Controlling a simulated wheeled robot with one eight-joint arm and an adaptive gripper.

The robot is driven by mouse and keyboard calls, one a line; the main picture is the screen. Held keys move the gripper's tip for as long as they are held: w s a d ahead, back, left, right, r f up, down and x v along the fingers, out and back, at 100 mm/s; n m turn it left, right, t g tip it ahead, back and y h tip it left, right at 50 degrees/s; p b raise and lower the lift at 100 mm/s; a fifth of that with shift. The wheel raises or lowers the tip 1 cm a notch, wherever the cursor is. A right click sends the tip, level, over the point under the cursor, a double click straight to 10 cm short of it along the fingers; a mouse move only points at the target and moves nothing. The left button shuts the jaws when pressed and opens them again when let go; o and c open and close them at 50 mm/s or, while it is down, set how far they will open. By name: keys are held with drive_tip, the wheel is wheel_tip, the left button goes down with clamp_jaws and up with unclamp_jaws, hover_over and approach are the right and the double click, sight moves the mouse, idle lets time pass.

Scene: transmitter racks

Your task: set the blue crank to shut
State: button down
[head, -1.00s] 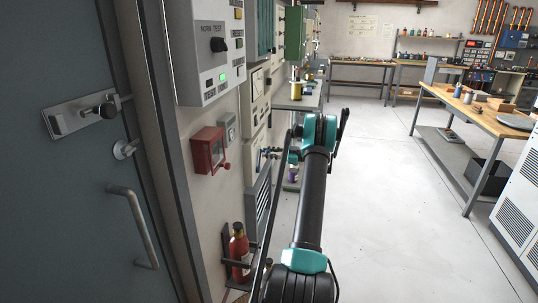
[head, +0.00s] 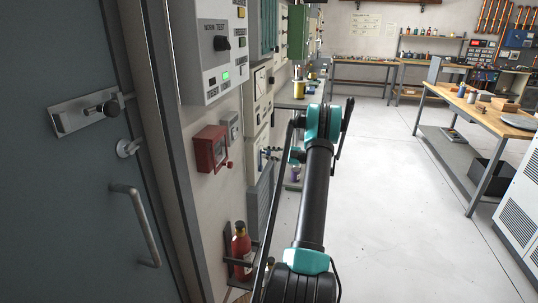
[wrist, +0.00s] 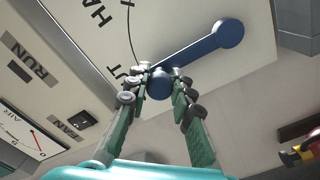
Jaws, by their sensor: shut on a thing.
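The blue crank (wrist: 196,47) is in the wrist view, on a pale panel face. Its arm runs from a round end (wrist: 229,33) at upper right down to a rounded handle (wrist: 159,83) between my fingers. My gripper (wrist: 166,92) is shut on that handle, with one finger on each side. The handle end is beside a partly hidden label ending in "UT" (wrist: 128,75). A second label beginning "HA" (wrist: 98,12) and a thin black arc are farther up. In the head view the crank and the fingertips cannot be made out clearly.
In the wrist view a RUN label (wrist: 28,57) and a gauge (wrist: 25,132) are at left. In the head view a grey door (head: 70,200), a red box (head: 211,149) and a fire extinguisher (head: 241,250) line the left. Open floor (head: 400,220) lies right of my arm.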

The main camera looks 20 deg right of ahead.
drive_tip(key=shift+s, duration=0.1)
drive_tip(key=c, duration=1.3)
unclamp_jaws()
drive_tip(key=v, duration=1.2)
drive_tip(key=shift+a, duration=0.1)
